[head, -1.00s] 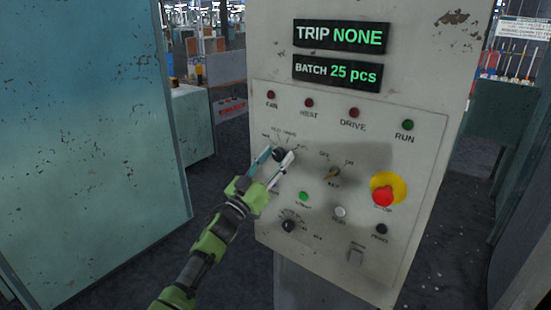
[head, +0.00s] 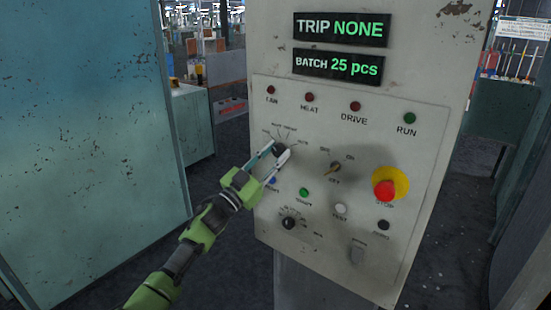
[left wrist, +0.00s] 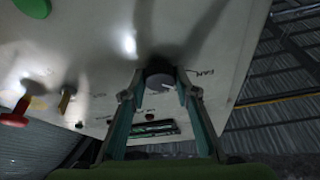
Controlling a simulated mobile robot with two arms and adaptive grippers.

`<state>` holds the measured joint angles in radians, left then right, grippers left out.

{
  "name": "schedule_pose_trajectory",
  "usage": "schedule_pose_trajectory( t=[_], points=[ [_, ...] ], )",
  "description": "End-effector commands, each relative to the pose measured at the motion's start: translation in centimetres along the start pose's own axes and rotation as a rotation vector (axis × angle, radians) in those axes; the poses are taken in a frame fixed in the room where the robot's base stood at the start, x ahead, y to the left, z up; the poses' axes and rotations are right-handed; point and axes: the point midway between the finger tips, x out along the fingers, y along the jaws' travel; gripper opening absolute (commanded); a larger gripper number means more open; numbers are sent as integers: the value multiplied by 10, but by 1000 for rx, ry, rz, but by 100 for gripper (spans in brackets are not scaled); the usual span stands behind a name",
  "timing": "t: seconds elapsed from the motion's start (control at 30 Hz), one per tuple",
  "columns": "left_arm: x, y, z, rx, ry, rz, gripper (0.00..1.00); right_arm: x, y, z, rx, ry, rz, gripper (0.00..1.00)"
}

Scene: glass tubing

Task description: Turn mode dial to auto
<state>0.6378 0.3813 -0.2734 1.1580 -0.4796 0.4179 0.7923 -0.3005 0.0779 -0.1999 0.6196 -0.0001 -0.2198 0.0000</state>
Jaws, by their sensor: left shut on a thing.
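The mode dial, a dark round knob (head: 279,149), sits at the upper left of the grey control panel (head: 330,240), with small blurred labels in an arc above it. My left gripper (head: 281,152) is shut on this knob, one finger on each side. In the left wrist view the dark knob (left wrist: 159,79) shows between the two fingertips (left wrist: 160,88) and bears a pale mark. The fingers partly cover the knob in the head view, and I cannot tell which label it points to. My right gripper is not in view.
A second black knob (head: 289,223) is below, and a small switch (head: 335,168) is to the right. A red stop button (head: 386,191) on a yellow ring is further right. A teal cabinet wall (head: 90,150) stands left of my arm.

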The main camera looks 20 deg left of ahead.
Motion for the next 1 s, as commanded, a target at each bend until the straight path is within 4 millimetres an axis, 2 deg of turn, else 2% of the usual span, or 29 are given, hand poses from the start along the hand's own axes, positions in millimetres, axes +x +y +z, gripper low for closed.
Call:
schedule_pose_trajectory(
  t=[0.1, 0.43, 1.0],
  points=[
    [-1, -2, 2, 107, -2, 43, 7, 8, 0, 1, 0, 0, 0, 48],
    [-1, -3, 1, 397, -2, 164, 7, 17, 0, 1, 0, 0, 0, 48],
    [1, -4, -3, 896, -2, 372, 7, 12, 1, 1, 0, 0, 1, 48]
  ],
)
